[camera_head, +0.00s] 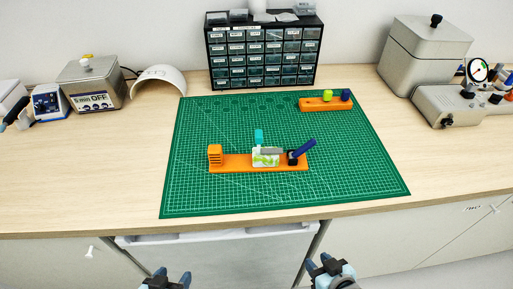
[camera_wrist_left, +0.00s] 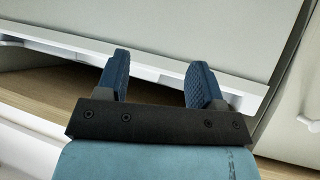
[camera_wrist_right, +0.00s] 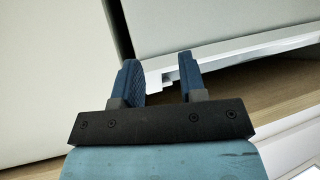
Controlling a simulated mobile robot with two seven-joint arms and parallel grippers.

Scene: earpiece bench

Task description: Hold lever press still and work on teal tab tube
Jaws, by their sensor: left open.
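The lever press has an orange base (camera_head: 232,164) lying on the green cutting mat, with an upright ribbed orange block at its left end and a dark blue lever (camera_head: 302,149) tilted up at its right. A white and green piece (camera_head: 265,160) sits in the middle of the base. A teal tab (camera_head: 259,136) stands up just behind it; whether it joins a tube I cannot tell. My left gripper (camera_head: 173,277) and my right gripper (camera_head: 325,265) are low in front of the bench, apart from everything. Both show spread, empty fingers in the left wrist view (camera_wrist_left: 155,80) and right wrist view (camera_wrist_right: 160,82).
A second orange holder (camera_head: 318,105) with a yellow-green and a blue piece lies at the mat's back right. A drawer cabinet (camera_head: 264,55) stands behind the mat (camera_head: 200,130). Metal boxes and a gauge device (camera_head: 450,105) line the sides. The mat's front is clear.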

